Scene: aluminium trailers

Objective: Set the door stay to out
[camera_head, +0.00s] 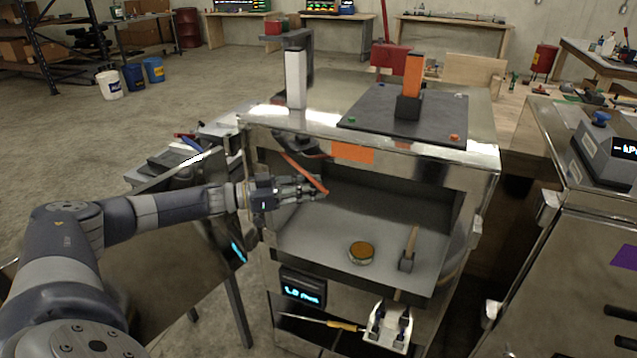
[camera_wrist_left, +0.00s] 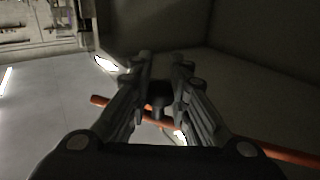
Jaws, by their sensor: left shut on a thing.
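The door stay (camera_head: 304,171) is a thin orange rod at the left side of the open metal cabinet's mouth. It slants from the upper left down to my left gripper (camera_head: 318,188). My left gripper reaches in from the left and is shut on the rod near its lower right end. In the left wrist view the orange rod (camera_wrist_left: 275,152) crosses behind the fingers of the gripper (camera_wrist_left: 160,75), which hide its middle. The rod's far fixing is not clear. My right gripper is not in view.
The cabinet (camera_head: 480,160) holds a round orange-topped tin (camera_head: 361,252) and a small upright handle (camera_head: 409,250) on its floor. A dark plate (camera_head: 370,112) lies on top. A display (camera_head: 302,290) and a yellow-handled screwdriver (camera_head: 340,325) are below. Another metal unit stands right.

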